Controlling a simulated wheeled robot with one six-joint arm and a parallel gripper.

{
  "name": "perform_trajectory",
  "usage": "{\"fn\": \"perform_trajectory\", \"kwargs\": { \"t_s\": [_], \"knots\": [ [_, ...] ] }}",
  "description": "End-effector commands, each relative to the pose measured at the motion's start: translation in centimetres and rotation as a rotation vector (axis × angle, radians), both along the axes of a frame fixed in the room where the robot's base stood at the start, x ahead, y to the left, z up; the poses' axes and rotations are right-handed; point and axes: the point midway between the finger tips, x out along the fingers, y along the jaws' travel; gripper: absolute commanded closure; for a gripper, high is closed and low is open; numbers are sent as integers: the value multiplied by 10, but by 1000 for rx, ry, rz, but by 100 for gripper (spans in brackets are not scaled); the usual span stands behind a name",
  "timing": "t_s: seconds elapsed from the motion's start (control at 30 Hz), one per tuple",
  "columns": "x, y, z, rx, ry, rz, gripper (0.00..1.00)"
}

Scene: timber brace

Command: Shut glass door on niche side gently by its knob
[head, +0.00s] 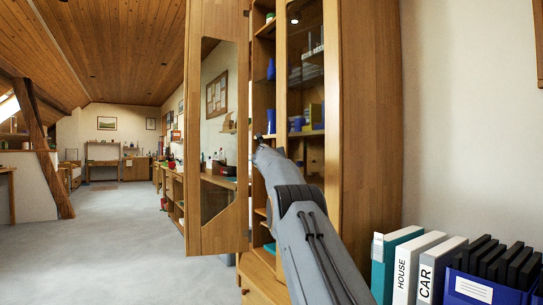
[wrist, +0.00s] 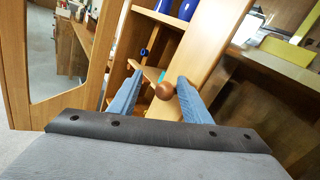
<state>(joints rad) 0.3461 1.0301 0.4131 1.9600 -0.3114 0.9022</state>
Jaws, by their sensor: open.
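The tall wooden cabinet has one glass door (head: 215,150) swung wide open at the left in the head view. Its wooden frame and pane (wrist: 60,55) also show at the left of the wrist view. A second glazed part (head: 305,75) stands at the cabinet front, on the right. My gripper (wrist: 160,80) is open, its two blue fingers pointing at the cabinet. A round wooden knob (wrist: 166,91) appears between the fingers, in front of an upright wooden stile (wrist: 207,57). I cannot tell whether they touch it. In the head view my arm hides the knob.
Shelves inside the cabinet hold blue containers (wrist: 187,8) and a yellow item (head: 315,113). Binders (head: 405,268) and a dark blue file box (head: 485,288) stand at the lower right. Open carpet (head: 110,240) lies left of the open door.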

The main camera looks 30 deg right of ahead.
Motion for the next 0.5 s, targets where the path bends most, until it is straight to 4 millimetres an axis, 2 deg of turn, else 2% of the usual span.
{"fn": "perform_trajectory", "kwargs": {
  "t_s": [0.03,0.5],
  "knots": [
    [1,-4,-16,11,17,-6,56],
    [2,2,-16,10,15,-1,56]
  ]
}}
